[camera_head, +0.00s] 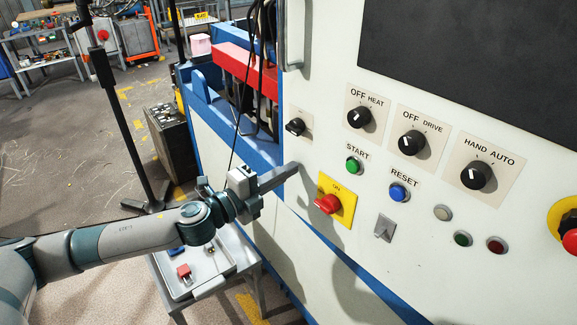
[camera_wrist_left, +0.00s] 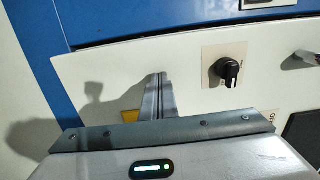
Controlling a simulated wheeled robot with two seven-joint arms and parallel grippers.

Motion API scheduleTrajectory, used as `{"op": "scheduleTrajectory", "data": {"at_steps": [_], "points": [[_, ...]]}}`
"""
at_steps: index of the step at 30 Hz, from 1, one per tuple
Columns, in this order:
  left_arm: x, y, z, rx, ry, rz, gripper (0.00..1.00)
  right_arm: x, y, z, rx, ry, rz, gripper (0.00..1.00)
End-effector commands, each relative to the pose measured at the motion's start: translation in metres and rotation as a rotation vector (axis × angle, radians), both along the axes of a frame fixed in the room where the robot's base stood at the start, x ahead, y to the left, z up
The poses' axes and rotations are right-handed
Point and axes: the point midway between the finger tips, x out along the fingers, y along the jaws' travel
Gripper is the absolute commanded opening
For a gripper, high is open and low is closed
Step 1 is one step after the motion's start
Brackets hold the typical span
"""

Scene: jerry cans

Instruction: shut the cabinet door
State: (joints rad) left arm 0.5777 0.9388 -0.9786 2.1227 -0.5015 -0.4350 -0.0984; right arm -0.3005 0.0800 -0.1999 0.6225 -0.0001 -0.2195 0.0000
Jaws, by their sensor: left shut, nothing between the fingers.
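The cabinet door is the white panel (camera_head: 310,85) with knobs and buttons, at the centre and right of the head view. In the left wrist view the white panel (camera_wrist_left: 110,72) has a dark gap along its edge beside the blue frame (camera_wrist_left: 120,18). A grey bar handle (camera_head: 294,38) is on the panel's upper left edge. My left gripper (camera_head: 292,170) is shut and empty, its fingers pointing at the panel's left part below the small black knob (camera_head: 295,127). The fingers also show in the left wrist view (camera_wrist_left: 162,80). I cannot tell whether they touch the panel. My right gripper is out of view.
A red emergency button (camera_head: 570,238) and a red switch on a yellow plate (camera_head: 345,210) stick out of the panel. A small table with a tray (camera_head: 180,290) stands below my left arm. A dark stand (camera_head: 125,130) is at the left. The floor behind is partly open.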

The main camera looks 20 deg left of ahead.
Motion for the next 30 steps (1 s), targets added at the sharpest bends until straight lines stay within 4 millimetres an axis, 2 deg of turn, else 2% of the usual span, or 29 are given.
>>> {"op": "scheduleTrajectory", "data": {"at_steps": [17, 20, 28, 30], "points": [[0.009, -0.006, -0.001, 0.001, 0.001, -0.004, 0.0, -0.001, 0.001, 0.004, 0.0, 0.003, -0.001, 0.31], [0.017, -0.01, -0.001, 0.001, 0.001, -0.016, 0.0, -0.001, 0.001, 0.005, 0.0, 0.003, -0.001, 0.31], [0.056, -0.035, -0.001, 0.0, 0.002, -0.094, 0.0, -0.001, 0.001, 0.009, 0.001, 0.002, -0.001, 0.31], [0.054, -0.034, -0.003, 0.001, 0.004, -0.094, 0.0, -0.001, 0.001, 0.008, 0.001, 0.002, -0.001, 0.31]]}}
